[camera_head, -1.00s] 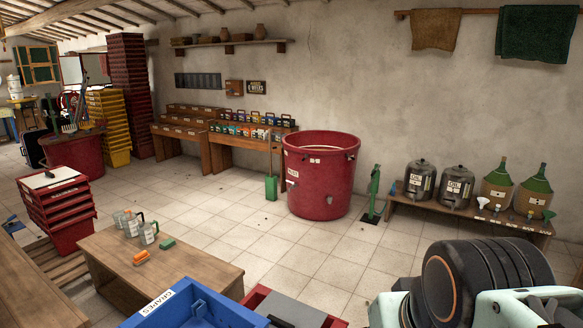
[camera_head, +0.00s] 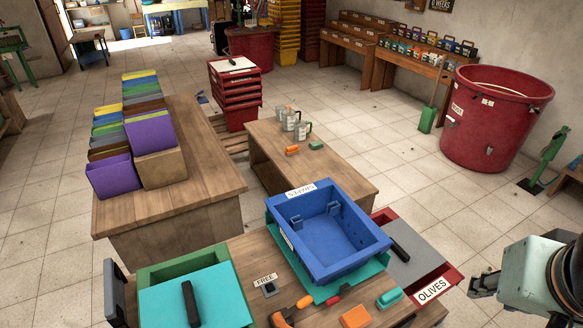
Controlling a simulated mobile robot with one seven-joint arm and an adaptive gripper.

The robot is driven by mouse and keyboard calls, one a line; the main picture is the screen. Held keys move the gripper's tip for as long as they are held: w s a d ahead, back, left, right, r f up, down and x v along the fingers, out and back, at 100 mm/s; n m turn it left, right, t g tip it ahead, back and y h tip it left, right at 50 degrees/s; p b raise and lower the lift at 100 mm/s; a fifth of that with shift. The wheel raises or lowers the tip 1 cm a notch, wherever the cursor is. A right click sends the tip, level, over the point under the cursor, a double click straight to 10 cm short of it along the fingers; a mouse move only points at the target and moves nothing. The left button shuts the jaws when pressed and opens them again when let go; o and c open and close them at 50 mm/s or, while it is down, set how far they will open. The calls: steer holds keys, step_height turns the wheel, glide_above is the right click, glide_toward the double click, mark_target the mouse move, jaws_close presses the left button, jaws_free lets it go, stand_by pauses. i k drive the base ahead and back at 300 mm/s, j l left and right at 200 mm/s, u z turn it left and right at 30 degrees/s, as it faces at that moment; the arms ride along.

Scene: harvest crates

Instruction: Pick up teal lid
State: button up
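A flat teal lid (camera_head: 225,300) with a black bar handle lies on a green crate (camera_head: 160,272) at the bottom left of the head view; its near part is cut off by the frame. Another flat teal piece (camera_head: 377,264) shows under the blue crate (camera_head: 300,249), which covers most of it; I cannot tell whether it is a lid. My gripper (camera_head: 477,285) is at the lower right edge, far to the right of the lid on the green crate. No object shows in it, and its finger opening is unclear.
A red crate (camera_head: 449,274) labelled OLIVES has a grey lid (camera_head: 412,264) with a black handle. An orange-handled tool (camera_head: 284,316), orange block (camera_head: 355,317) and teal block (camera_head: 390,298) lie on the near table (camera_head: 257,247). A table at left holds coloured bins (camera_head: 113,177). Tiled floor is open beyond.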

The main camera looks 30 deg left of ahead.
mark_target(210, 297)
steer(key=u, duration=2.3)
